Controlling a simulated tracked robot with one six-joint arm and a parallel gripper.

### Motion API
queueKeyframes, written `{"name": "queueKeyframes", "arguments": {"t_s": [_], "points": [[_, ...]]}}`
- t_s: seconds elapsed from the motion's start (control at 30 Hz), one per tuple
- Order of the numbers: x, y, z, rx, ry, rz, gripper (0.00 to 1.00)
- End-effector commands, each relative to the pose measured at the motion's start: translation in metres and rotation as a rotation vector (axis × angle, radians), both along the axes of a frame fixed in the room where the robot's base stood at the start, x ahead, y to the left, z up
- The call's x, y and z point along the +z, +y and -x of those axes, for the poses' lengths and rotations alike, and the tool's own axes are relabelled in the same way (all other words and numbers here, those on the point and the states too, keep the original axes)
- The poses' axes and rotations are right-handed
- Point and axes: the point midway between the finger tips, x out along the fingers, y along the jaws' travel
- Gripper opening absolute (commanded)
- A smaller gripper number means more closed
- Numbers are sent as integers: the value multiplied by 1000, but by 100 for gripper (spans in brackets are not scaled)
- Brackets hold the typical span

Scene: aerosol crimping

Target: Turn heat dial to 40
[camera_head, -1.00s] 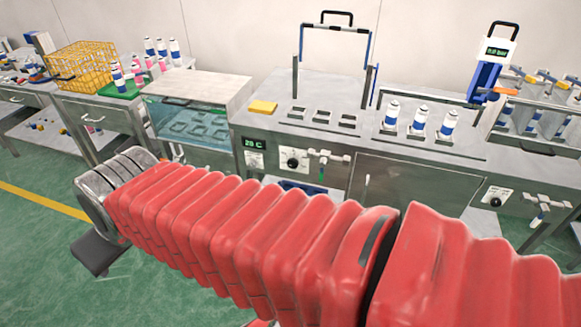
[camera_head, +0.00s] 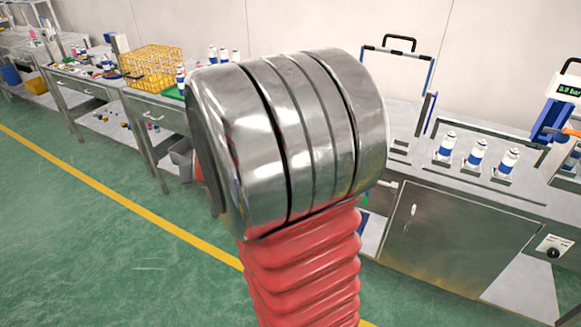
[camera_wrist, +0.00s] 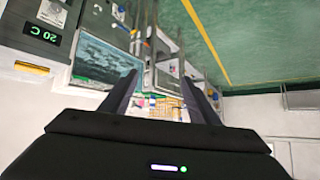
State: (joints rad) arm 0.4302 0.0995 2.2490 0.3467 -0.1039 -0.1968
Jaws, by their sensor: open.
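The heat dial is hidden behind my arm in the camera_head view, and I cannot make it out in the wrist view. The green display (camera_wrist: 45,34) on the metal bench front appears upside down at the upper left of the wrist view and seems to read 20 C. A pale label (camera_wrist: 52,12) is beside it. My gripper (camera_wrist: 161,77) is open and empty, with its two dark fingers apart. It points toward the water bath and the row of tables, and the display lies off to its left. My gripper does not show in the camera_head view.
A glass-sided water bath (camera_wrist: 107,60) and a yellow block (camera_wrist: 32,68) lie near the display. Three blue-and-white cans (camera_head: 476,155) stand on the bench. Another dial (camera_head: 553,252) is at the right. A yellow wire basket (camera_head: 152,68) sits on a left table. Green floor is open at left.

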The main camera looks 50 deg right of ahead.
Motion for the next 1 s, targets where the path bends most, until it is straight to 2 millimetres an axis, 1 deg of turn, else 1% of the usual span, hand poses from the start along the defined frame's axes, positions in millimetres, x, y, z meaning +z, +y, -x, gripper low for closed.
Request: {"name": "queueKeyframes", "arguments": {"t_s": [0.03,0.17,0.2,0.27,0.3,0.37,0.4,0.47,0.5,0.6,0.67,0.8,0.9,1.0], "points": [[-12,-19,-1,-41,-1,8,55],[-35,-66,1,-137,-14,47,55],[-43,-80,3,-170,-18,60,55],[-55,-102,7,-214,-18,81,55],[-63,-116,11,-246,-19,96,55],[-75,-137,17,-292,-18,120,55],[-83,-151,23,-323,-15,137,55],[-96,-171,32,-370,-10,161,55],[-104,-184,40,-401,-6,178,55],[-126,-215,61,-479,11,225,55],[-140,-233,75,-525,25,254,55],[-171,-269,114,-631,64,324,55],[-192,-291,144,-701,99,377,55],[-208,-306,171,-759,131,421,55]]}}
